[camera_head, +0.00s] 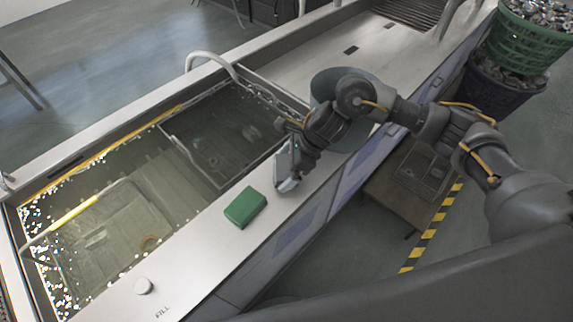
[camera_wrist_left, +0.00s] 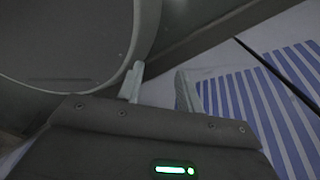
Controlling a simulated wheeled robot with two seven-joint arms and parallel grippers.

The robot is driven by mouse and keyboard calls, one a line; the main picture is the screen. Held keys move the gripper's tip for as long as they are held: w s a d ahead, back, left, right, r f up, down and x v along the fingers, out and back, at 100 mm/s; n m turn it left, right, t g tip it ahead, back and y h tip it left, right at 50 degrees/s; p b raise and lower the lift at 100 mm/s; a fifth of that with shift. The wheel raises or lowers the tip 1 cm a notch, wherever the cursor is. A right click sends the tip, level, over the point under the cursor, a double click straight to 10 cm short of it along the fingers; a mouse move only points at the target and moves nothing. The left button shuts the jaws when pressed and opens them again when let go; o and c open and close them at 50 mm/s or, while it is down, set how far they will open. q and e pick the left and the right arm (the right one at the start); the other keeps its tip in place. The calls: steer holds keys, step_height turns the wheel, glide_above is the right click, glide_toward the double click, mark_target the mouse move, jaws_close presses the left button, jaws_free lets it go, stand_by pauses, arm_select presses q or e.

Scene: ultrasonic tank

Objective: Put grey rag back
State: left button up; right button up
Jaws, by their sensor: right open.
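My right gripper (camera_head: 287,178) is open and low over the pale tank ledge, just right of a green block (camera_head: 245,207). Light grey shapes show at its tips. I cannot tell whether these are only the fingers or include a grey rag. No grey rag can be made out for certain elsewhere. My left gripper (camera_wrist_left: 160,88) shows in the left wrist view with its two pale fingers apart and nothing seen between them. The left gripper is not visible in the head view.
The water-filled tank (camera_head: 98,187) lies left of the ledge. A grey-blue round bin (camera_head: 322,86) stands behind my right forearm. A green basket (camera_head: 520,42) of metal parts is stacked at the upper right.

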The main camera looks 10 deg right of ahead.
steer(key=b+v, duration=0.2)
steer(key=v, duration=1)
